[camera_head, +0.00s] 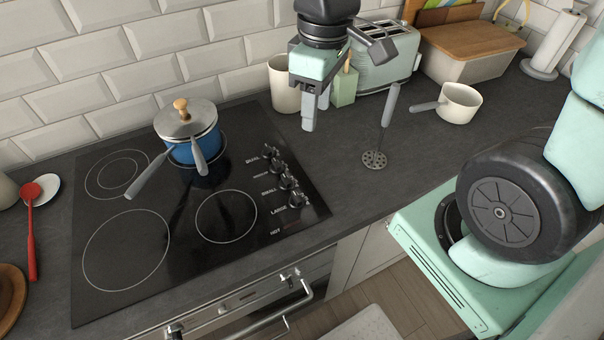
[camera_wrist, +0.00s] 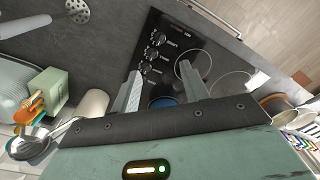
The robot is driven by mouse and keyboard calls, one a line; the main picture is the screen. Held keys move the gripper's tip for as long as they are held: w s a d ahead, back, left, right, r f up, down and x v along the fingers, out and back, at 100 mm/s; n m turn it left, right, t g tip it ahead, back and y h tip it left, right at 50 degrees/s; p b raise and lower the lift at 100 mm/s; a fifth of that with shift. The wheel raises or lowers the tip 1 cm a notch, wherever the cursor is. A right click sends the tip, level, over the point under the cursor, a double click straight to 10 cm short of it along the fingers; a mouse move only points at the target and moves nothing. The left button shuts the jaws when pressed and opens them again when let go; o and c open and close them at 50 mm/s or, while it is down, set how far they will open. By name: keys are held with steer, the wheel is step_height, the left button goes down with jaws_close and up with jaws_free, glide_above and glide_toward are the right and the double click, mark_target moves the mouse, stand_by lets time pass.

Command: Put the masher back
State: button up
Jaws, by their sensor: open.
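The masher lies on the slate worktop, with its grey handle (camera_head: 390,105) slanting up and back from a round perforated head (camera_head: 374,160). In the wrist view its head (camera_wrist: 77,10) and handle show at the top left, partly cut off. My gripper (camera_head: 315,112) is open and empty, pointing down above the worktop between the hob and the masher, to the masher's left in the head view. Its two fingers (camera_wrist: 160,76) are apart in the wrist view, with the hob beyond. A cream crock (camera_head: 283,86) stands behind and left of my gripper; its inside is hidden.
A blue lidded pot (camera_head: 194,146) stands on the black hob (camera_head: 165,235). A green block (camera_head: 344,88) and a toaster (camera_head: 388,62) stand at the back. A small cream saucepan (camera_head: 461,103) is right of the masher. Worktop around the masher's head is clear.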

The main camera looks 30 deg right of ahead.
steer(key=s+a+f, duration=0.1)
steer(key=s+a, duration=0.8)
steer(key=s, duration=0.2)
steer(key=shift+s+a+n, duration=0.15)
steer(key=shift+a+n, duration=0.05)
steer(key=shift+n, duration=0.1)
steer(key=shift+f, duration=0.2)
step_height(320, 180, down, 7)
steer(key=b, duration=0.7)
steer(key=shift+f, duration=0.1)
